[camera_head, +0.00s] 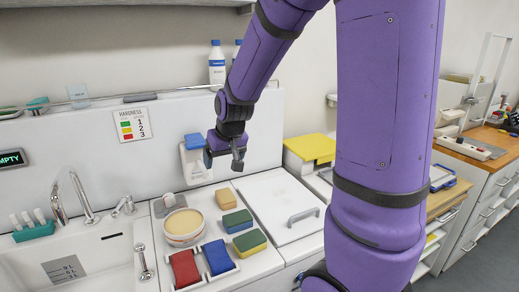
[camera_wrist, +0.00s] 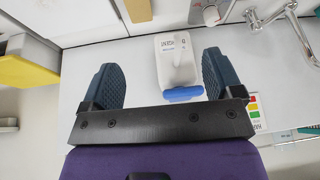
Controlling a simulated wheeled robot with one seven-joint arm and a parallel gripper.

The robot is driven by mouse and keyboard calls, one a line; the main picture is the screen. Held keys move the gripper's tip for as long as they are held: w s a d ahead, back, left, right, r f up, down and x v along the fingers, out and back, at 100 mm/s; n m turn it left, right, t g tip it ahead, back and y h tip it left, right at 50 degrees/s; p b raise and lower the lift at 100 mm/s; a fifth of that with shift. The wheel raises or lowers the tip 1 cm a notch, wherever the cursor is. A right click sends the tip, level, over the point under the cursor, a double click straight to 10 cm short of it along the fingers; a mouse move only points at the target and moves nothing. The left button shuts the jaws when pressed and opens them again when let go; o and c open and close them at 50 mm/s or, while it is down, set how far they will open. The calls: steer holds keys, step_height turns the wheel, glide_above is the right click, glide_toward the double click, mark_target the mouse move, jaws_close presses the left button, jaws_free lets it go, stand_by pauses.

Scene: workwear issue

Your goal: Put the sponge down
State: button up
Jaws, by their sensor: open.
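My gripper (camera_head: 223,161) is open in front of the back panel, above the counter. In the wrist view its two dark fingers (camera_wrist: 161,62) are wide apart, with no sponge between them. A tan sponge (camera_head: 226,199) lies on the counter below it; a tan block that looks like it shows at the wrist view's top edge (camera_wrist: 137,10). A green-and-blue sponge (camera_head: 238,221) and a green-and-yellow sponge (camera_head: 250,243) lie nearer the front. A white dispenser with a blue part (camera_wrist: 178,62) shows beyond the fingers; in the head view my gripper partly hides it (camera_head: 191,160).
A round tub with a tan top (camera_head: 184,226) stands left of the sponges. Red (camera_head: 185,268) and blue (camera_head: 218,257) pads sit in front. A white lid with a handle (camera_head: 280,196) lies right, a sink (camera_head: 85,262) left. A yellow-topped box (camera_head: 312,148) stands further right.

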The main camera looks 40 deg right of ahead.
steer(key=s+a+r, duration=0.2)
steer(key=s+r, duration=0.2)
steer(key=s, duration=0.4)
steer(key=s+a+r+n, duration=0.1)
steer(key=s+a+r, duration=0.2)
steer(key=s+r, duration=0.2)
steer(key=s+a+r+n, duration=0.1)
steer(key=s+r, duration=0.3)
steer(key=s, duration=0.6)
steer(key=shift+s+a+r, duration=0.25)
steer(key=shift+s+a, duration=0.05)
steer(key=shift+a, duration=0.35)
